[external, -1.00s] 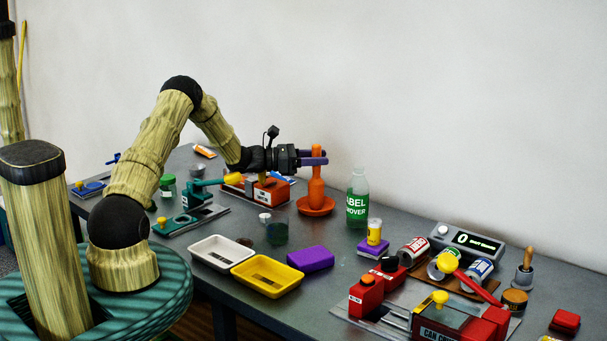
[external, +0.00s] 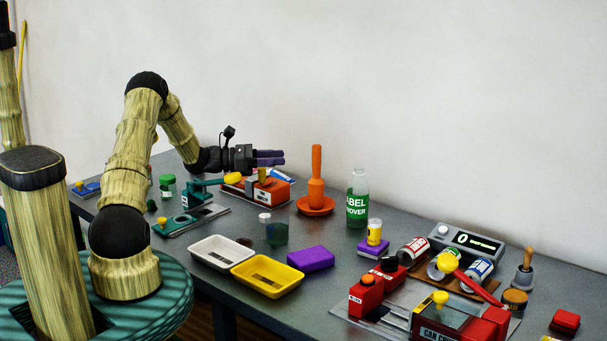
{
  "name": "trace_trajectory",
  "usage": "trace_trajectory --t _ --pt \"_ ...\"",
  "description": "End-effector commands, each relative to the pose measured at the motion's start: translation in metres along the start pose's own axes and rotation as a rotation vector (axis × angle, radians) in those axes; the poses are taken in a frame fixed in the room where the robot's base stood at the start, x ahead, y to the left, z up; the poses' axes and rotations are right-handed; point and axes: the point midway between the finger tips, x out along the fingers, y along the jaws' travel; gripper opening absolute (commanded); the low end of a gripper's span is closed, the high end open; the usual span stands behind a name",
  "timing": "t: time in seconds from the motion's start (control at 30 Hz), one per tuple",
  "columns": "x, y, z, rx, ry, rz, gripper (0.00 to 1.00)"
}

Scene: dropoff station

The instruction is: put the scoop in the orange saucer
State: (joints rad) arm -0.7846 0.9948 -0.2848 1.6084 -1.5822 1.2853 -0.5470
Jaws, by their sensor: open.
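The orange scoop (external: 316,168) stands upright, handle up, in the orange saucer (external: 328,208) near the back of the table. My gripper (external: 282,158) has purple fingers, is open and empty, and is held level to the left of the scoop's handle, clear of it. The scoop's lower end sits within the saucer's rim.
A green-labelled bottle (external: 357,200) stands right of the saucer. An orange device (external: 268,190) lies below my gripper. A glass jar (external: 277,234), white tray (external: 215,262), yellow tray (external: 290,284) and purple block (external: 310,258) stand in front. Several cans and red machines crowd the right.

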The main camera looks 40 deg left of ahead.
Motion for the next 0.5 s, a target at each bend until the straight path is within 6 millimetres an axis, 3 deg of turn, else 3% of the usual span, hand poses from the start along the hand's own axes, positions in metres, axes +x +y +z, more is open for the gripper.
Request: trace_trajectory --t 0.5 --pt "-0.0065 -0.0003 0.0004 -0.001 -0.001 0.000 0.42"
